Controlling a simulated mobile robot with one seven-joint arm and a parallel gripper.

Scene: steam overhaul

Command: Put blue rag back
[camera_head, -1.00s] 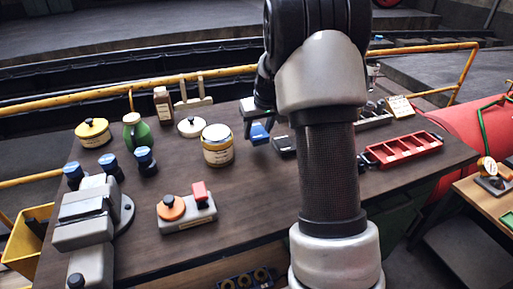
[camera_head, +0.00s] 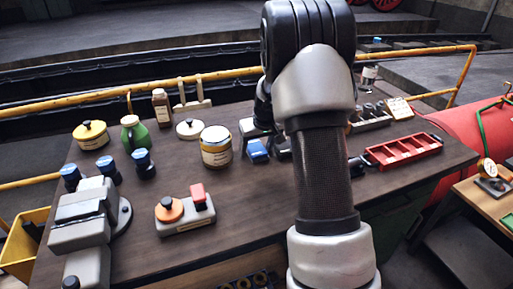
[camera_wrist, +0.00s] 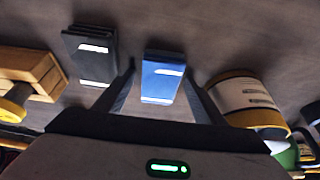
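The blue rag (camera_head: 257,150), a small folded block with a white label, appears to rest on the dark bench top in the head view. In the wrist view the blue rag (camera_wrist: 162,78) is between my fingers, with a gap on each side. My gripper (camera_wrist: 161,82) is open around it. In the head view my gripper (camera_head: 260,140) is low over the bench, partly hidden by my arm. A black folded block (camera_wrist: 92,55) with a white label lies to the left of the rag in the wrist view, apart from it.
A cream jar with a yellow band (camera_head: 216,148) stands close left of the rag. A red compartment tray (camera_head: 403,150) lies to the right. A button box (camera_head: 185,213) and a grey clamp-like machine (camera_head: 82,215) are at the front left. The bench between them is clear.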

